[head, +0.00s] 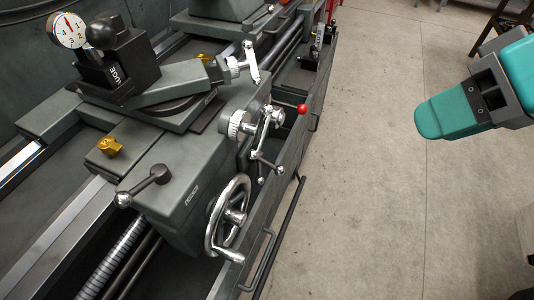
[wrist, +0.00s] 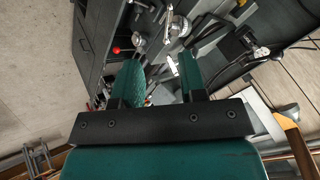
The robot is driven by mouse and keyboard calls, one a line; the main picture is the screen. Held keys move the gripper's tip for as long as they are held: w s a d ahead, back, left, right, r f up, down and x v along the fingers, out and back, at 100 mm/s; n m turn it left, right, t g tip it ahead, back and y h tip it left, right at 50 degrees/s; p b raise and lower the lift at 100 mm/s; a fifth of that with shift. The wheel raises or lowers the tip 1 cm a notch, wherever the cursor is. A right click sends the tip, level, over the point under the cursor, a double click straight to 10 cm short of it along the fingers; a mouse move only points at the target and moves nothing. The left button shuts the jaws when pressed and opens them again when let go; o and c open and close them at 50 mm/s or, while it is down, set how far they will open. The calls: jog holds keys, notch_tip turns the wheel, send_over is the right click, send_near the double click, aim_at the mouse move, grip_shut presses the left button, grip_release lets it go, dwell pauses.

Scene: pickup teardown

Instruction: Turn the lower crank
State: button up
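The lower crank (head: 268,135) is a silver double-ended crank with ball ends on the front of the lathe carriage, beside a graduated collar. An upper crank (head: 252,64) sits above and behind it on the top slide. A red-knobbed lever (head: 302,108) is just right of the lower crank; its red knob also shows in the wrist view (wrist: 116,50). My gripper (head: 432,122) hangs over the floor to the right, well apart from the cranks. In the wrist view my gripper (wrist: 160,68) has its two teal fingers apart with nothing held, and silver crank parts (wrist: 140,40) show beyond them.
A large silver handwheel (head: 230,216) stands in front of and below the lower crank. A black lever (head: 145,186) juts from the carriage's left. A dark rail handle (head: 268,255) runs along the lathe's front. Open concrete floor (head: 370,200) lies between lathe and gripper.

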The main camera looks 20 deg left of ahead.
jog(key=w+a+f+y+b, duration=0.25)
jog(key=f+b, duration=0.35)
jog(key=b, duration=0.3)
jog(key=w+a+f+y+b, duration=0.2)
jog(key=w+a+f+b, duration=0.1)
jog(key=f+b, duration=0.45)
jog(key=y+b, duration=0.6)
jog(key=b, duration=0.3)
send_near(260, 128)
jog(key=a, duration=0.6)
jog(key=a+f, duration=0.1)
jog(key=a, duration=0.3)
jog(key=shift+w, duration=0.25)
jog(key=c, duration=0.7)
jog(key=shift+f+b, duration=0.1)
jog(key=shift+b, duration=0.65)
